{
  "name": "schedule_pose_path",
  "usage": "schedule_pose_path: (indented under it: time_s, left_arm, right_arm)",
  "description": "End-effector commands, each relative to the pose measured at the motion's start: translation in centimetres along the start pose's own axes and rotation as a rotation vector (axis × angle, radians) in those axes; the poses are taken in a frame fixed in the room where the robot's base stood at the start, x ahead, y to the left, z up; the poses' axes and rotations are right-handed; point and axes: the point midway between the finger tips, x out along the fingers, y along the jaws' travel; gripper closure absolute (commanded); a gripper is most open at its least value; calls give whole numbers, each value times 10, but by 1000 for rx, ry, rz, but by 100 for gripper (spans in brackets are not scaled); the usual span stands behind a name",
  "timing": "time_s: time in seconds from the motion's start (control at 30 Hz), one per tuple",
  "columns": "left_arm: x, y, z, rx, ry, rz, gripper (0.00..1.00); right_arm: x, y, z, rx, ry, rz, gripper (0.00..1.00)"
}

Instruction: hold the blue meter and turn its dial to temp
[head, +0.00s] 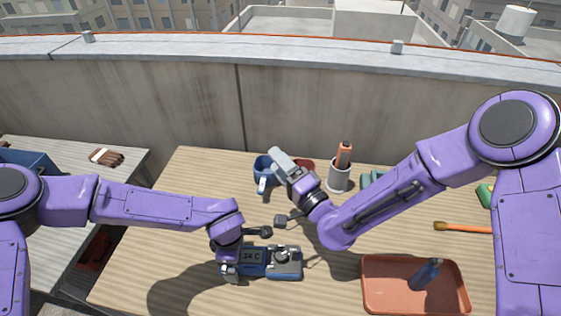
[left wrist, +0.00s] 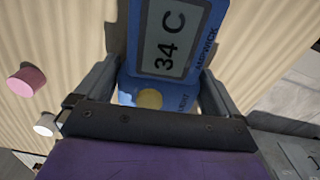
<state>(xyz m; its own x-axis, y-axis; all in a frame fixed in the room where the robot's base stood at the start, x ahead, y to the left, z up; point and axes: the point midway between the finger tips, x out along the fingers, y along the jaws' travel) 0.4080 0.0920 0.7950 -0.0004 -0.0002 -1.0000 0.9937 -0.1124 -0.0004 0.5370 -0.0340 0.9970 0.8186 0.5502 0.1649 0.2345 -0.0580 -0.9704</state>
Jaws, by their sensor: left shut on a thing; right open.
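The blue meter (head: 252,262) lies on the wooden table in front of me, its display reading "34 C". Its grey dial section (head: 285,257) is at its right end in the head view; which mark the dial points to is too small to tell. My left gripper (head: 246,252) is shut on the meter's display end. In the left wrist view the meter (left wrist: 205,28) sits between the fingers of the left gripper (left wrist: 152,92), with the same reading. My right gripper (head: 283,194) is open and empty, above the table behind the meter and apart from it.
A blue mug (head: 263,176) stands behind my right gripper. A pale cup (head: 339,181) holds an orange-handled tool. An orange tray (head: 375,300) with a blue bottle (head: 427,272) is at the right, near an orange-handled brush (head: 462,228).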

Motion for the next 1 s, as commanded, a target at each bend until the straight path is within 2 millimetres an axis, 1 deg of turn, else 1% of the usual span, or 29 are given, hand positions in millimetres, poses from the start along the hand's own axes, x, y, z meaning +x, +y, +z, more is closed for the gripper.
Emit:
schedule_pose_path:
  time_s: [0.03,0.1,0.2,0.27,0.4,0.67,0.7,1.0]
  left_arm:
    - [0,0,0,0,0,1,54]
    - [0,0,0,0,0,1,54]
    - [0,0,0,0,0,1,54]
    - [0,0,0,0,0,1,54]
    - [0,0,0,0,0,1,54]
    - [0,0,0,1,0,0,54]
    - [0,0,0,1,0,0,0]
    - [0,0,0,0,0,0,0]
  right_arm:
    - [2,-1,-1,80,48,18,38]
    - [4,-2,-3,181,111,42,38]
    - [4,-1,-5,285,178,67,38]
    - [5,-1,-5,324,203,76,38]
    - [4,0,-6,357,225,84,38]
    - [4,0,-6,355,224,84,38]
    - [4,0,-6,354,224,84,38]
    - [4,-1,-6,353,223,83,38]
